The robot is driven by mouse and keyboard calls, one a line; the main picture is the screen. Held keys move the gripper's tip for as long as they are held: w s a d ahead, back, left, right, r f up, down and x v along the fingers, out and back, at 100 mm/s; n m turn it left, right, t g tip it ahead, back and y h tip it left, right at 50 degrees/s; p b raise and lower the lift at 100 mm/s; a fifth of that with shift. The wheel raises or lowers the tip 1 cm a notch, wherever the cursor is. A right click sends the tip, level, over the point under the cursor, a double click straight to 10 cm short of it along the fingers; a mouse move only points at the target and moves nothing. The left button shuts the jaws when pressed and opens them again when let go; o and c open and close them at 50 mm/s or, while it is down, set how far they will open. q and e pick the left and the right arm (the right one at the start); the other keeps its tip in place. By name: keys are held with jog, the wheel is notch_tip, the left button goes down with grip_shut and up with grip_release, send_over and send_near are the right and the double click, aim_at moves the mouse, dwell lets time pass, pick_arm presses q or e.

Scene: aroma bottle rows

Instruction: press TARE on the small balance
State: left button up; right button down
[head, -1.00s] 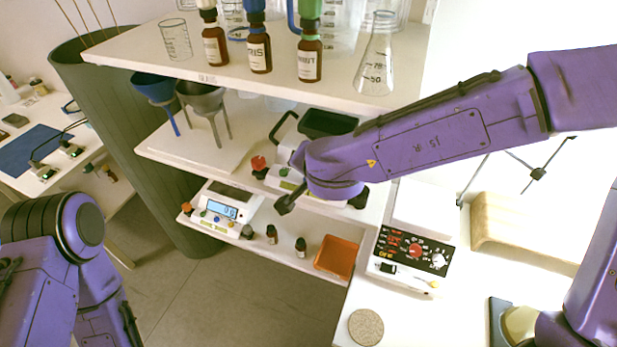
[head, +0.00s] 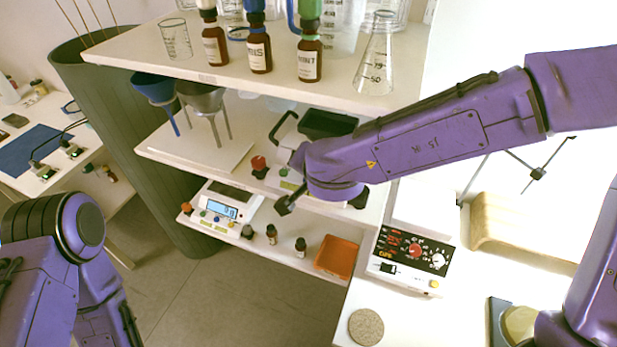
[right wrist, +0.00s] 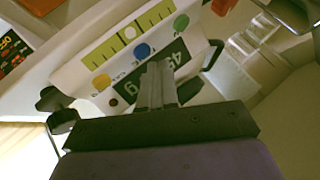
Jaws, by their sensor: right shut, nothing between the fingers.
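A white balance with a yellow-green strip and an orange-red knob (head: 258,163) stands on the middle shelf, largely hidden by my right arm. In the right wrist view its front panel (right wrist: 95,75) appears upside down, with an orange button (right wrist: 102,81), blue button (right wrist: 142,50), green button (right wrist: 181,22) and a display partly covered by my fingers. A second white balance (head: 222,208) with a lit display sits on the lower shelf. My right gripper (head: 285,205) is shut and empty; its fingertips (right wrist: 153,68) are close to the blue button, contact unclear. My left gripper is out of view.
Funnels (head: 203,98) stand left on the middle shelf. Dropper bottles and a flask (head: 375,62) line the top shelf. A hotplate (head: 412,250) stands at right.

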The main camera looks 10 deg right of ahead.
jog(key=shift+f, duration=0.3)
jog(key=shift+f, duration=0.4)
dwell(0.5)
jog(key=shift+r+p, duration=0.85)
jog(key=shift+p, duration=0.15)
notch_tip(320, 180, up, 3)
jog(key=p, duration=0.3)
jog(key=shift+r+p, duration=0.8)
jog(key=shift+r, duration=0.15)
